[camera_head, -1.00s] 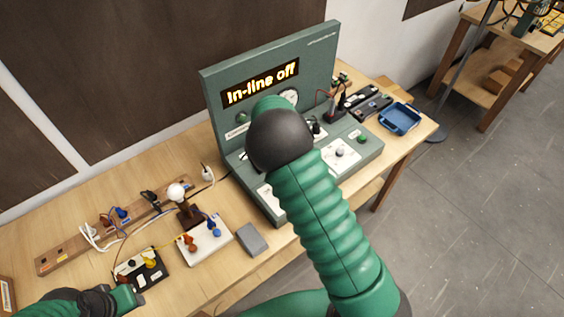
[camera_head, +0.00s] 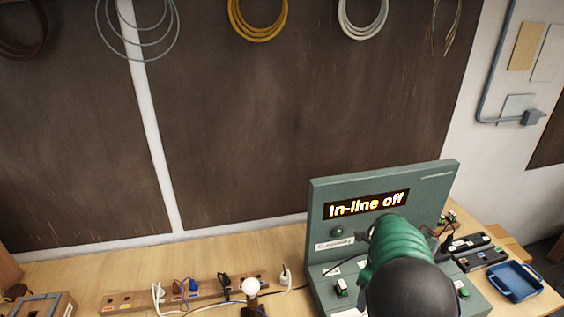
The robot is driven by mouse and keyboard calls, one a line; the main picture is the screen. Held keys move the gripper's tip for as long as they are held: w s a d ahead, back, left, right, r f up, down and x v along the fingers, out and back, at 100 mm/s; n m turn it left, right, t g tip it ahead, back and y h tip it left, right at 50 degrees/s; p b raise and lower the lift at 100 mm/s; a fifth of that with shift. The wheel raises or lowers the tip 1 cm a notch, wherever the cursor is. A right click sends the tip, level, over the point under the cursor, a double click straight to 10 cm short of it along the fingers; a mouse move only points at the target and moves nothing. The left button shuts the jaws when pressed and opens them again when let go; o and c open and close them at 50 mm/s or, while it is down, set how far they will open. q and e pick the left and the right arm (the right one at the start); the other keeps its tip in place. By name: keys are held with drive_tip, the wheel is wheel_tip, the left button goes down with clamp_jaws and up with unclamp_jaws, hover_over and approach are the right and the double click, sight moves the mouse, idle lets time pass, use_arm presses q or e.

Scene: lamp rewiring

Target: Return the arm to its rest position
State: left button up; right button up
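My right arm, green ribbed with a dark rounded joint, rises at the lower right in front of the green test panel (camera_head: 330,185). The panel's lit display (camera_head: 366,204) reads "In-line off". The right gripper is not visible; only arm links show. My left arm and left gripper are out of the frame. A white bulb (camera_head: 250,287) stands on the wooden bench (camera_head: 60,268) left of the panel. A wooden strip with sockets and plugs (camera_head: 130,300) lies behind it.
A blue tray (camera_head: 514,283) and black boxes (camera_head: 478,257) sit right of the panel. A wooden box (camera_head: 40,305) is at the lower left. Coiled cables, one yellow (camera_head: 257,36), hang on the dark wall board (camera_head: 250,130). The air above the bench is clear.

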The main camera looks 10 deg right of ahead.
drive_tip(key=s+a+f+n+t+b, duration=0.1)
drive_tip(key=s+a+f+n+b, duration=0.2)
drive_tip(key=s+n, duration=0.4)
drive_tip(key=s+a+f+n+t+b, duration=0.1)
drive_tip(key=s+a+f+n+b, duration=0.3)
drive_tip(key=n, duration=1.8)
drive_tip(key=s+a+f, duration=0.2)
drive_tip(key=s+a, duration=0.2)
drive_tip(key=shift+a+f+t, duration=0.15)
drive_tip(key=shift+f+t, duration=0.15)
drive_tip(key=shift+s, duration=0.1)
